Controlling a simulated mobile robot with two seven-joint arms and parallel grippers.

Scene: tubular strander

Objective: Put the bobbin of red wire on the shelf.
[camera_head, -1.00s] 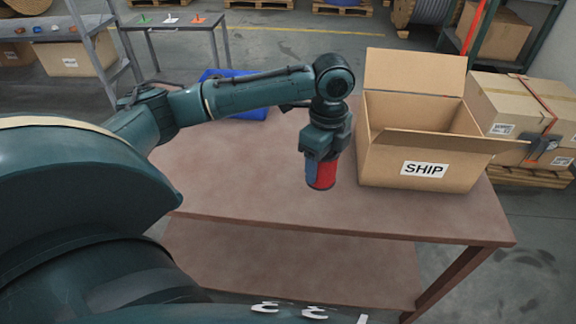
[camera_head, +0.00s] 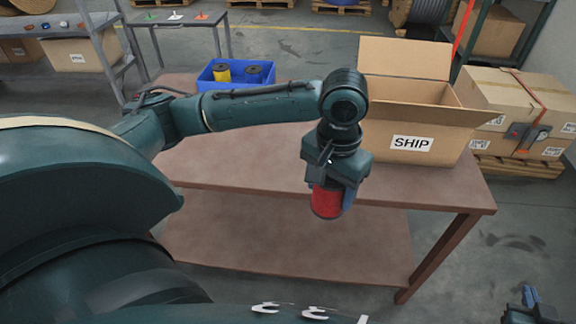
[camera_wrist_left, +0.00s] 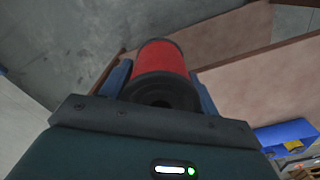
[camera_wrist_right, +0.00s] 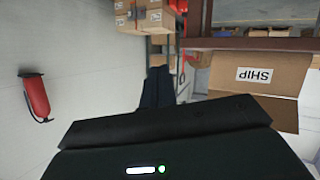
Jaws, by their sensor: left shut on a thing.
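The bobbin of red wire (camera_head: 326,204) hangs below my left gripper (camera_head: 333,188), which is shut on it. In the left wrist view the red bobbin (camera_wrist_left: 160,62) with its dark end flange sits between the two blue fingers. The bobbin is in front of the table's near edge in the head view. My right gripper (camera_head: 530,303) is at the lower right corner; in the right wrist view its fingers (camera_wrist_right: 158,88) are together and empty. A grey shelf unit (camera_head: 98,22) stands at the far left, with small coloured items on it.
A brown table (camera_head: 250,172) with a lower board holds an open SHIP carton (camera_head: 410,143) and a blue crate (camera_head: 210,84) with yellow and blue bobbins. Strapped cartons (camera_head: 515,100) stand on a pallet at right. A red extinguisher (camera_wrist_right: 36,97) is on the floor.

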